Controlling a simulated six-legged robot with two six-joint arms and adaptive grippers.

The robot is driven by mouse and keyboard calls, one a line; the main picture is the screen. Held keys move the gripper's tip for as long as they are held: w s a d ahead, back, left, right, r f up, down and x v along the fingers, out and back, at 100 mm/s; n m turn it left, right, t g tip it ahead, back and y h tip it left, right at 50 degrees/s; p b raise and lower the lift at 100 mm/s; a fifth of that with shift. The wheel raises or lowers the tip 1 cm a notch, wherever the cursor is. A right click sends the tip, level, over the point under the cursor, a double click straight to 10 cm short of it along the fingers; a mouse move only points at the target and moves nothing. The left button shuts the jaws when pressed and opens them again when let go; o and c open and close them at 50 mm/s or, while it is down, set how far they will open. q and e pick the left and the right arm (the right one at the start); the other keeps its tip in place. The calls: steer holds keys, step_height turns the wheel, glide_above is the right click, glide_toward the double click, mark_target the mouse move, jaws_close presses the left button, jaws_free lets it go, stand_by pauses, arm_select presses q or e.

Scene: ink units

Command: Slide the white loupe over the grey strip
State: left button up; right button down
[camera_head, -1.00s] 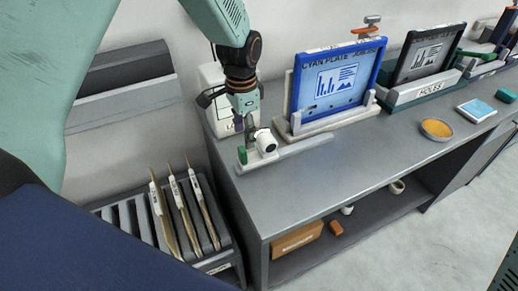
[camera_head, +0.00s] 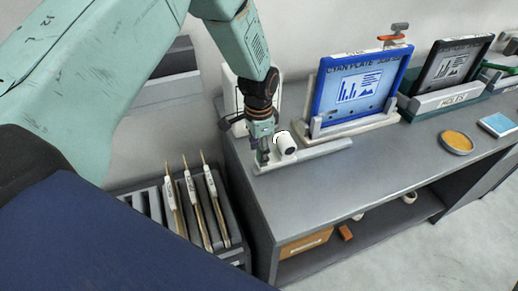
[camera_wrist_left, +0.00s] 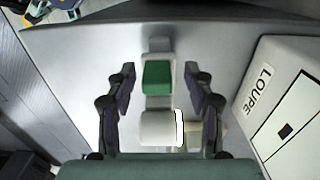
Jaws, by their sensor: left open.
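The white loupe (camera_head: 286,143) is a short white cylinder with a dark round face. It sits at the near-left end of a light grey strip (camera_head: 325,149) on the bench. In the left wrist view the loupe (camera_wrist_left: 158,128) lies between my finger bases, below a green block (camera_wrist_left: 157,75). My left gripper (camera_head: 262,158) is open and low over the strip's left end, just left of the loupe. In the wrist view its fingers (camera_wrist_left: 159,78) stand on both sides of the green block, with gaps. In the head view the gripper mostly hides this block. My right gripper is not in view.
A white box (camera_wrist_left: 280,105) marked LOUPE stands close behind the gripper. A blue-framed plate (camera_head: 360,82) and a dark plate (camera_head: 450,72) stand at the back. An orange dish (camera_head: 456,142) and a blue pad (camera_head: 499,124) lie right. The bench front is clear.

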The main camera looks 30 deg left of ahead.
arm_select(q)
steer(key=shift+w+d, duration=0.2)
steer(key=shift+d, duration=0.25)
steer(key=c, duration=0.4)
steer(key=shift+c, duration=0.7)
steer(key=shift+s+a, duration=0.15)
steer(key=shift+s, duration=0.05)
steer(key=c, duration=0.3)
jaws_close()
